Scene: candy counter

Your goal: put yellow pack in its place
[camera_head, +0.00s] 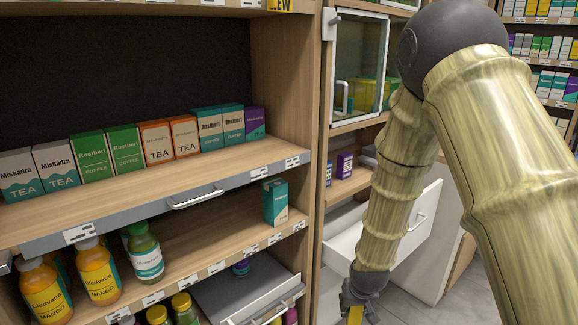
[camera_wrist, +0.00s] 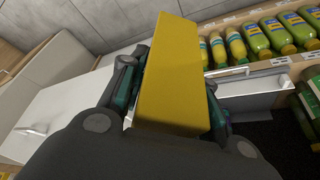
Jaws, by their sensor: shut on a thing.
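The yellow pack (camera_wrist: 172,80) is a plain yellow box in the wrist view, clasped between the two fingers of my gripper (camera_wrist: 172,92). My gripper is shut on it, and the fingers touch its left and right sides. In the head view, my gripper (camera_head: 358,298) hangs low at the bottom edge, and only a small part of the yellow pack (camera_head: 355,316) shows below it. The rest of the pack is cut off there. It is held in front of the lower shelving, near an open white drawer (camera_head: 416,232).
A shelf (camera_head: 200,165) at left bears a row of tea and coffee boxes. Below are bottles (camera_head: 97,272) and a lone teal box (camera_head: 275,202). A glass-door cabinet (camera_head: 358,62) holds green and yellow things. Green bottles (camera_wrist: 270,35) line a shelf in the wrist view.

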